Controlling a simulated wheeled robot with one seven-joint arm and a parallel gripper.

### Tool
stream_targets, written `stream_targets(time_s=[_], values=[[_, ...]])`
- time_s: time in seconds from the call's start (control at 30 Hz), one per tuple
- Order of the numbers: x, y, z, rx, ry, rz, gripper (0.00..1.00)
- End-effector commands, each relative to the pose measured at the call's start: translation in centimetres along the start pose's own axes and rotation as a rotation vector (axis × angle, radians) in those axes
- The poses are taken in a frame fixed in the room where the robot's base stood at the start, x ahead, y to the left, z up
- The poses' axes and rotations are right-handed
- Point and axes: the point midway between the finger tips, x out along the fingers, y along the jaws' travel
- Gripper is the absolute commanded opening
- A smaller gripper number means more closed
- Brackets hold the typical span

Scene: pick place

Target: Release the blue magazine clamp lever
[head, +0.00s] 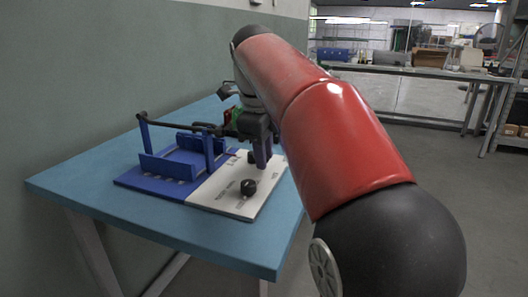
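The blue magazine fixture (166,166) sits on the table, with low upright walls and taller blue posts. A dark bar (180,123), perhaps the clamp lever, runs across the top from the left post toward my gripper. My gripper (262,166) points down at the fixture's right side, above the white panel (226,194). Its fingers are small and dark, and I cannot tell whether they are open or touching anything. The gripper body hides the bar's right end.
The white panel carries a black knob (248,187) at its front and another dark knob partly behind my gripper. The blue table (90,190) is clear left and in front of the fixture. A green-grey wall (80,60) stands behind it.

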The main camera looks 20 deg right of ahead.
Motion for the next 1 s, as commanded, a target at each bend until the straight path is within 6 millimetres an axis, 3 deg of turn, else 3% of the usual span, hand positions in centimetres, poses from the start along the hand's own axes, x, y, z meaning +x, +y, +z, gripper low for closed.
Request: stream_targets(time_s=[0.03,0.17,0.57,1.0], values=[[0.0,0.0,0.0,0.0,0.0,0.0,0.16],[0.0,0.0,0.0,0.0,0.0,0.0,0.0],[-0.1,-0.3,-0.3,-0.07,-0.014,0.002,0.0],[0.0,-2.1,-1.0,-0.419,-0.083,0.002,0.0]])
